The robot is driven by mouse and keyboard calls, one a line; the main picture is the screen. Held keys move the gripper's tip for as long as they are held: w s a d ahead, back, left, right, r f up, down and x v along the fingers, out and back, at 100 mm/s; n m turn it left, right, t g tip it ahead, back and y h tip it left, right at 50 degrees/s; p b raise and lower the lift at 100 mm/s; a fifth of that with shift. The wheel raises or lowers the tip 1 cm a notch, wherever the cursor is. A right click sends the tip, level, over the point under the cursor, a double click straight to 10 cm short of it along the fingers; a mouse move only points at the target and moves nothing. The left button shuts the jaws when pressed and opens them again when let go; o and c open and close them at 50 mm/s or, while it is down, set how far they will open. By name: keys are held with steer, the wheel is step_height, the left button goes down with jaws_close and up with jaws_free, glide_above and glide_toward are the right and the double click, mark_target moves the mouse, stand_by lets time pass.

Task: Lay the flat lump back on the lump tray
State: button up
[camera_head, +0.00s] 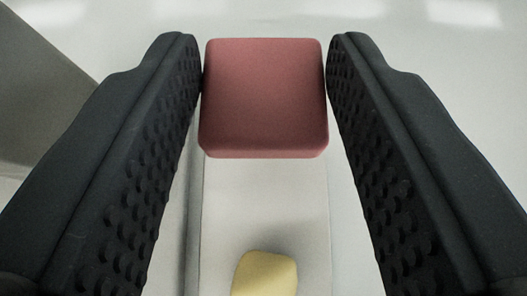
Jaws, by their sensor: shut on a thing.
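My gripper (265,85) is shut on a reddish-pink block (264,98), a flat square lump with rounded edges. The block sits between the tips of the two black, studded fingers, which touch its left and right sides. Below it in the picture is a pale grey-white strip-like surface (262,205), which may be the lump tray; I cannot tell for sure. A yellow lump (265,275) lies on this strip at the bottom edge, partly cut off. The block hides the strip's far part.
A grey-brown surface (35,95) stands at the upper left, behind the left finger. A smooth pale surface (430,50) fills the upper right and shows no objects.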

mark_target(265, 172)
steer(key=shift+f, duration=2.55)
steer(key=shift+f, duration=0.1)
steer(key=o, duration=1)
steer(key=shift+o, duration=0.2)
steer(key=shift+s+d+r, duration=0.1)
steer(key=shift+s+r, duration=0.3)
steer(key=shift+s, duration=0.05)
steer(key=v, duration=1.1)
